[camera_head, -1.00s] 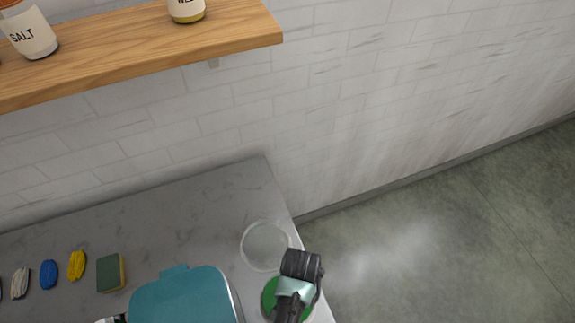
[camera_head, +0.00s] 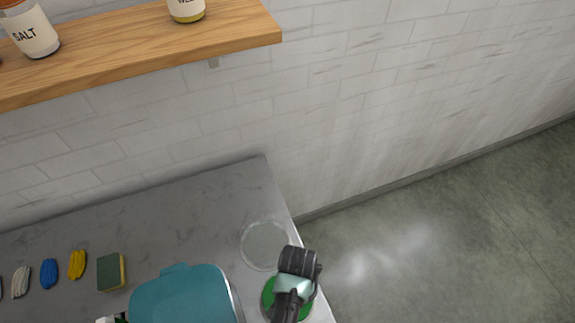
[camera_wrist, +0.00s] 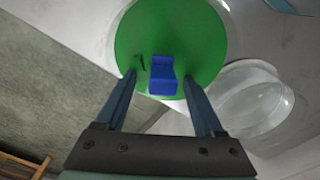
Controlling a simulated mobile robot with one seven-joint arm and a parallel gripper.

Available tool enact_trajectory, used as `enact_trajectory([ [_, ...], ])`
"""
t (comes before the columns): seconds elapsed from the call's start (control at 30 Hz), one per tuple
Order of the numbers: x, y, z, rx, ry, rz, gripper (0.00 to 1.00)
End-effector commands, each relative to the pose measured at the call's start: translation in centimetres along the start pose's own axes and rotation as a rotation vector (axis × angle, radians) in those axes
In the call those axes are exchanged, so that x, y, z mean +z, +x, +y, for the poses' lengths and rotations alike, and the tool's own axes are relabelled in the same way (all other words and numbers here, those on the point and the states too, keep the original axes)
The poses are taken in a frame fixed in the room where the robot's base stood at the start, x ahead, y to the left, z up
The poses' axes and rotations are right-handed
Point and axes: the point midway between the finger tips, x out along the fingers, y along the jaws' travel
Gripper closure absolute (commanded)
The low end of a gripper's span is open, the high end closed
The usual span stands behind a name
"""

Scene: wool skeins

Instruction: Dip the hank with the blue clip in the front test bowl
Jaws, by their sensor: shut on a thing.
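The front test bowl (camera_head: 269,301) holds green liquid and stands near the counter's right edge, partly covered by my arm in the head view. It also shows in the wrist view (camera_wrist: 205,40) as a wide green disc. My gripper (camera_wrist: 161,77) is over this bowl, its two fingers on either side of a blue clip (camera_wrist: 163,80). The gripper is shut on the clipped hank. The hank's yarn is hidden beneath the clip, so I cannot tell whether it touches the liquid. In the head view the gripper's fingertips are hidden by my wrist.
A clear glass bowl (camera_head: 264,246) stands just behind the green one. A teal container (camera_head: 182,298), a sponge (camera_head: 111,272) and yellow (camera_head: 77,265), blue (camera_head: 49,273) and pale (camera_head: 21,281) skeins are to the left. A wooden shelf (camera_head: 150,48) hangs above.

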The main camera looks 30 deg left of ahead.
Motion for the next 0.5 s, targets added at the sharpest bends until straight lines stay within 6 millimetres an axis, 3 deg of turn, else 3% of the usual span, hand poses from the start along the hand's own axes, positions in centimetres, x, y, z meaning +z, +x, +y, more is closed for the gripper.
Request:
enact_trajectory([
  [0.03, 1.56, 1.35, -0.72, -0.025, -0.025, -0.028, 1.0],
  [0.5, 1.5, 0.92, -0.05, -0.027, -0.025, -0.027, 1.0],
])
